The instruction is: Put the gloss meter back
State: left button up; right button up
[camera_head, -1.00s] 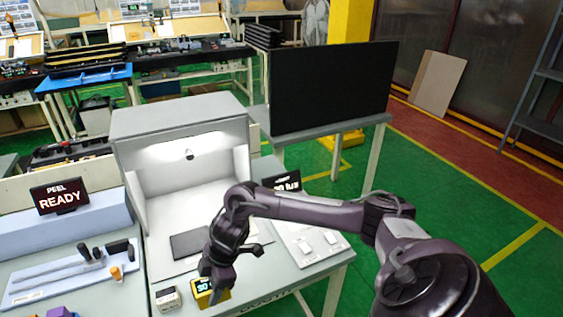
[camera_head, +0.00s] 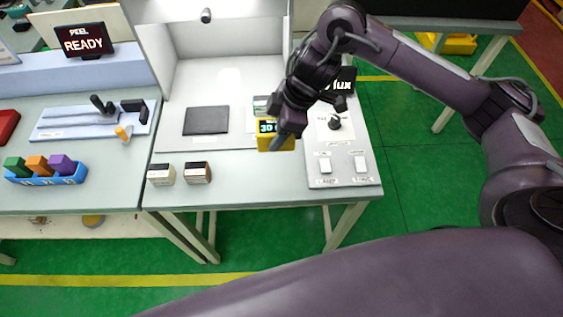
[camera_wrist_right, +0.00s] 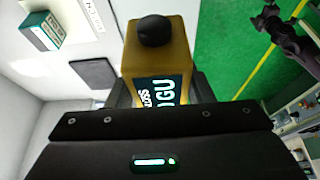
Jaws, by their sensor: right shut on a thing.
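The gloss meter (camera_head: 277,145) is a yellow box with a lit dark display. My right gripper (camera_head: 288,127) is shut on it and holds it over the front of the bench, near the light booth's right side. In the right wrist view the meter (camera_wrist_right: 158,55) sits between the fingers, with a black knob towards the camera's top and the display text sideways. The gripper (camera_wrist_right: 160,95) partly covers its lower end. Whether it touches the bench is hard to tell.
The light booth (camera_head: 230,80) holds a dark flat pad (camera_head: 206,120). A teal-and-white box (camera_wrist_right: 44,32) is behind the meter. Two small blocks (camera_head: 161,174) (camera_head: 197,172) stand at the bench front. A switch panel (camera_head: 343,170) lies right. A blue tray (camera_head: 47,180) is left.

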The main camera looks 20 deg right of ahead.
jog(key=f, duration=0.5)
jog(key=f+b, duration=0.1)
jog(key=f, duration=0.4)
jog(key=shift+w+d+f, duration=0.1)
jog(key=shift+d, duration=0.1)
notch_tip(320, 180, down, 4)
jog(key=shift+f, duration=0.25)
pick_arm(q)
jog(key=shift+w+d+f, duration=0.35)
jog(key=shift+d+f, duration=0.1)
jog(key=shift+f, duration=0.15)
jog(key=shift+a, duration=0.1)
pick_arm(e)
jog(key=shift+f, duration=0.15)
jog(key=o, duration=1.1)
pick_arm(q)
jog(key=shift+f, duration=0.1)
